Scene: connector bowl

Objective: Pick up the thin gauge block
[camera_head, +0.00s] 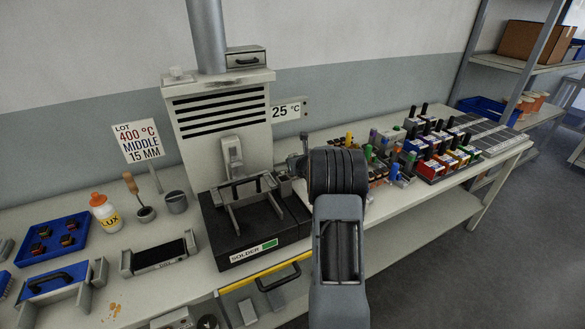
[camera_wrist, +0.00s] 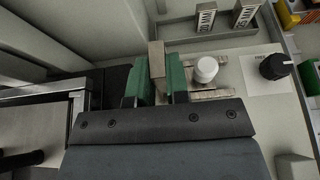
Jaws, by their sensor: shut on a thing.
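In the wrist view my gripper (camera_wrist: 162,82) has its two green fingers shut on a slim tan-grey block, which I take to be the thin gauge block (camera_wrist: 156,58). The block stands up between the fingers, and its top shows past their tips. Its lower part is hidden, so I cannot tell whether it touches the surface below. In the head view my gripper (camera_head: 293,167) is at the right of the solder station (camera_head: 240,222), largely hidden behind my own wrist. The block cannot be made out there.
Two labelled blocks (camera_wrist: 205,18) lie in a holder ahead. A white knob (camera_wrist: 206,68) is close right of the fingers, with a dark dial (camera_wrist: 275,66) farther right. Several coloured connectors (camera_head: 385,160) crowd the bench at right. A grey hood (camera_head: 222,120) rises behind the station.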

